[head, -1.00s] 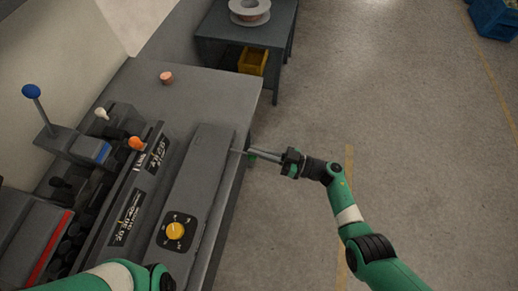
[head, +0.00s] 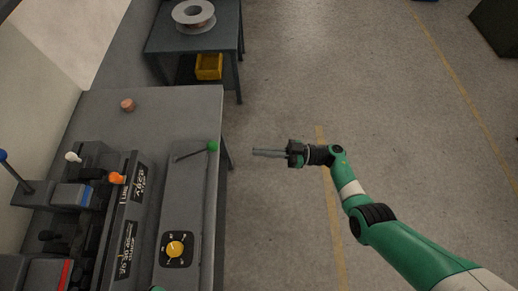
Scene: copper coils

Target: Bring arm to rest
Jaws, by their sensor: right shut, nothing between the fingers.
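My right arm comes in from the lower right in the head view. Its gripper (head: 255,153) is shut and empty, pointing left over the floor, just right of the machine bench and apart from it. The machine's lever with a green knob (head: 213,146) lies on the long grey housing (head: 191,207), with a gap between it and the fingertips. My left gripper is not in view; only a small green piece of what may be my left arm shows at the bottom edge.
The bench (head: 175,105) carries a small copper coil (head: 127,105), a yellow dial (head: 175,249), an orange knob (head: 117,178) and a white knob (head: 73,157). A side table (head: 160,42) behind holds a wire spool (head: 193,16), with a yellow bin (head: 209,67) below.

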